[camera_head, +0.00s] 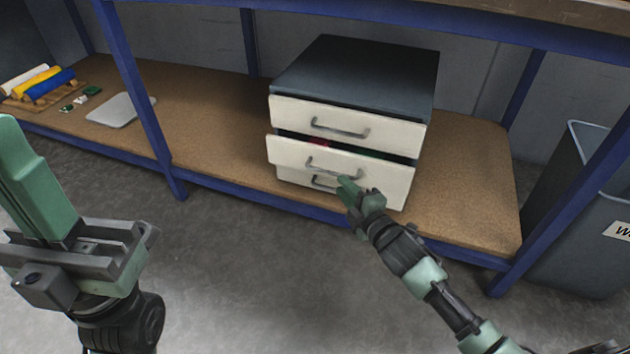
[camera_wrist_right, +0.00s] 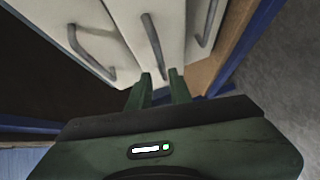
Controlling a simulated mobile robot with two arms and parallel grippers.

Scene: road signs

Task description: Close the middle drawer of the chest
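The chest (camera_head: 362,75) has a dark grey top and white drawers with grey bar handles. Its middle drawer (camera_head: 290,154) is partly open, sticking out past the top drawer (camera_head: 290,112) and bottom drawer (camera_head: 292,176). Something red (camera_head: 318,142) shows inside it. My right gripper (camera_head: 345,186) is at the middle drawer's front, near its handle (camera_head: 330,169). In the right wrist view, its fingers (camera_wrist_right: 160,80) are apart near the end of the middle handle (camera_wrist_right: 153,38); contact is unclear. My left gripper (camera_head: 30,185) is at the lower left, away from the chest; its opening is unclear.
The chest stands on a brown shelf (camera_head: 215,125) with blue posts (camera_head: 135,95). A grey flat item (camera_head: 115,109) and a rack with coloured rolls (camera_head: 42,86) lie at left. A grey bin (camera_head: 575,225) stands at right. The floor (camera_head: 240,270) in front is clear.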

